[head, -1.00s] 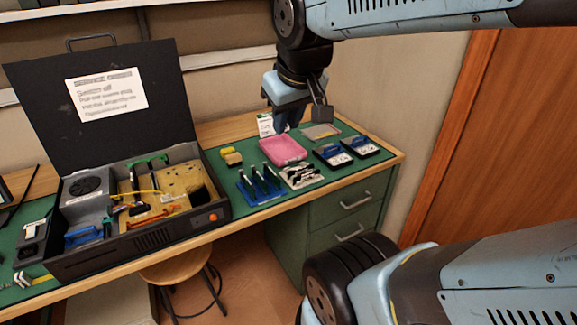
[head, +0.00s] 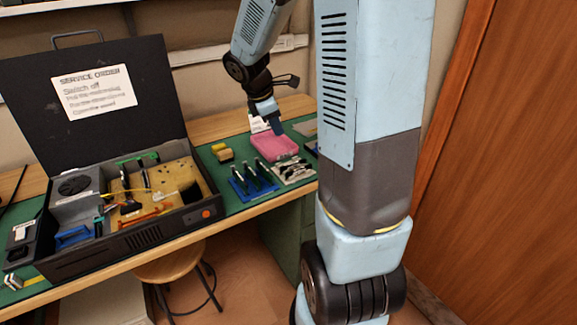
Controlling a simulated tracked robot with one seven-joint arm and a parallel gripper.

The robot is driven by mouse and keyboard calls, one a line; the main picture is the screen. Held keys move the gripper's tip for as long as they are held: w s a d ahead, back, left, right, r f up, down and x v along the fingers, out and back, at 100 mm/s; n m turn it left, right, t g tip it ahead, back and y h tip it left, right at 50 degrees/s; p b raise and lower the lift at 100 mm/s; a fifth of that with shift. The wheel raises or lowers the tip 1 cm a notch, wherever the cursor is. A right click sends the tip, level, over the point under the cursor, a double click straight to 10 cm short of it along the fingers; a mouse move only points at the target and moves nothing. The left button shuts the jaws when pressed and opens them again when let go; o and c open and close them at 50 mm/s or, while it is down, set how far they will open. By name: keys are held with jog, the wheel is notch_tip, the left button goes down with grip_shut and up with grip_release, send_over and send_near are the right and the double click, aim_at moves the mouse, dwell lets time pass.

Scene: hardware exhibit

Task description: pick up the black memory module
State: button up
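Several dark upright pieces (head: 264,171) stand in a blue rack (head: 240,192) on the green mat. I cannot tell from this view which piece is the black memory module. My gripper (head: 279,129) hangs fingers down at the back of the bench, over or just behind the pink tray (head: 274,148). The rack is in front of it and to the left. The fingers look small and overlap each other, so their opening and any held thing cannot be made out.
An open black case (head: 150,237) with a raised lid (head: 100,128) stands on the left. A grey-white holder with dark pieces (head: 294,170) lies right of the rack. A yellow sponge-like block (head: 225,154) is behind the rack. My arm hides the bench's right end. A stool (head: 170,264) stands below.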

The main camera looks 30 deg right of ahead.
aim_at(294, 165)
jog(key=w+d+f+n, duration=0.1)
jog(key=d+f, duration=0.1)
jog(key=f, duration=0.4)
jog(key=w+d+f+n, duration=0.1)
jog(key=d+f, duration=0.2)
jog(key=f, duration=0.3)
jog(key=w+d+f+n, duration=0.1)
jog(key=w+d+f, duration=0.1)
jog(key=f, duration=0.5)
jog(key=shift+w+d+n+g, duration=0.1)
jog(key=shift+d+n+g, duration=0.2)
jog(key=shift+d, duration=0.05)
jog(key=shift+r, duration=0.1)
grip_shut()
